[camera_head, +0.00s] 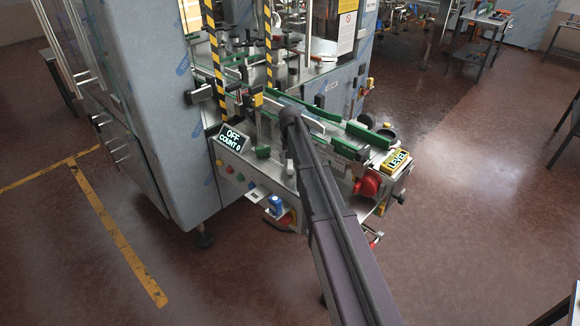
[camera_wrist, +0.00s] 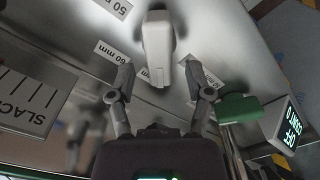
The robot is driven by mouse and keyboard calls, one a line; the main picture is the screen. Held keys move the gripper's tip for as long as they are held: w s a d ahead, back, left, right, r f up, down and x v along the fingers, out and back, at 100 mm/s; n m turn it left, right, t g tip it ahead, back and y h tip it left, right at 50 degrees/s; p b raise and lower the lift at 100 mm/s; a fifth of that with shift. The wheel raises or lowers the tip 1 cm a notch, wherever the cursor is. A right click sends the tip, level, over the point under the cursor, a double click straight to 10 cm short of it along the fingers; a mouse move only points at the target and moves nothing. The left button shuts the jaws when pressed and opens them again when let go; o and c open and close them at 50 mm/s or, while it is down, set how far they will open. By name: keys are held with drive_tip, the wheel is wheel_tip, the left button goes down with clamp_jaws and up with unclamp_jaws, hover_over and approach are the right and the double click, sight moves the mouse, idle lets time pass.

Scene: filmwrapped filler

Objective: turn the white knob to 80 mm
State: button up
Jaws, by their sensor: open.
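The white knob (camera_wrist: 157,45) shows in the upper middle of the wrist view, an elongated handle on a metal panel, its narrow lower end towards my gripper. My gripper (camera_wrist: 159,75) is open, one finger on each side of the knob's lower end, with visible gaps. Whether the fingers are level with the knob in depth I cannot tell. Printed labels surround it: a 50 mm label (camera_wrist: 115,6), a 60 mm label (camera_wrist: 110,52) and a partly hidden mm label (camera_wrist: 145,75). An 80 mm label is not clearly readable. I cannot make out the knob in the head view.
A scale plate marked SLACK (camera_wrist: 25,100) lies left in the wrist view. A green part (camera_wrist: 238,107) and a display reading OFF, COUNT 0 (camera_wrist: 289,125) are at the right. In the head view, a red knob (camera_head: 367,186) and yellow LEVEL sign (camera_head: 397,163) stand right of my arm.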

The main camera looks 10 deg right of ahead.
drive_tip(key=shift+f+b, duration=0.3)
drive_tip(key=shift+f, duration=0.2)
clamp_jaws()
